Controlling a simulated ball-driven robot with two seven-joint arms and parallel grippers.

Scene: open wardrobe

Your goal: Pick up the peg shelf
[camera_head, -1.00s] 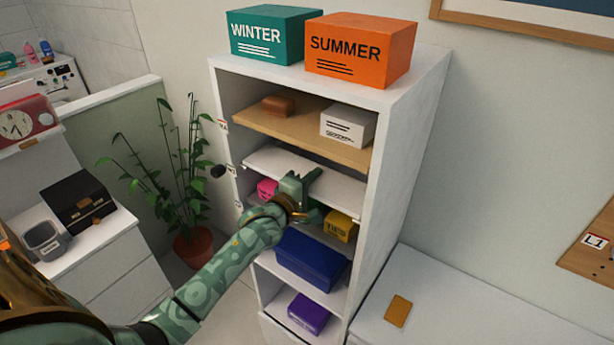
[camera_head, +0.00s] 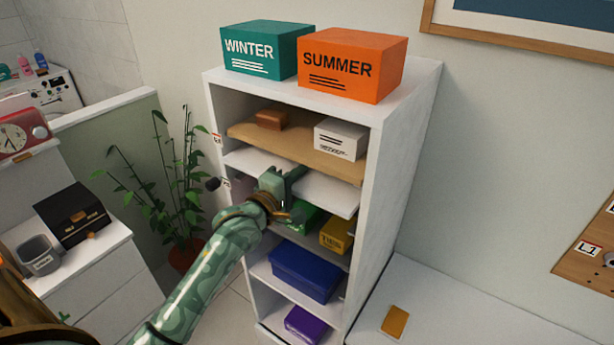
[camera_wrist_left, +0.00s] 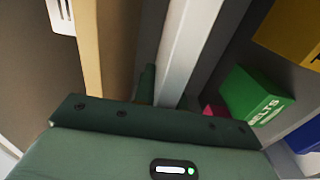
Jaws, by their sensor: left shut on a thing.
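The peg shelf (camera_head: 325,192) is a white board inside the open wardrobe, below a wooden shelf. My left gripper (camera_head: 277,184) is shut on its front edge, left of the middle, and hides part of the board. In the left wrist view the peg shelf (camera_wrist_left: 188,50) shows as a pale upright strip running down to the jaws; the fingertips are mostly hidden. I cannot tell whether the board is still resting on its pegs. My right gripper is not in view.
The wooden shelf (camera_head: 250,134) above holds a brown block and a white box (camera_head: 341,139). Below are a green box (camera_head: 308,217), a yellow box (camera_head: 337,234) and a blue bin (camera_head: 304,270). The wardrobe's white side walls flank the board. A plant (camera_head: 180,190) stands at left.

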